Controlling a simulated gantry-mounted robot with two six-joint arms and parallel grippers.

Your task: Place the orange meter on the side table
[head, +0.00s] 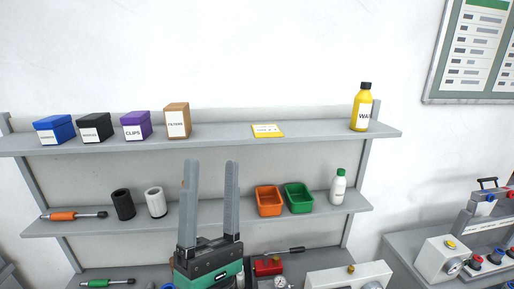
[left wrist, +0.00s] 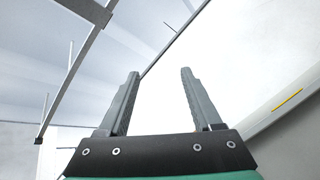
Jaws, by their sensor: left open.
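I cannot make out an orange meter for certain in either view. My right gripper is not in view.
The upper shelf (head: 222,133) holds several labelled boxes and a yellow bottle (head: 362,108). The middle shelf has dark and white cylinders, an orange tray (head: 269,201), a green tray (head: 299,198) and a white bottle (head: 338,187). Tools and devices crowd the surface below.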

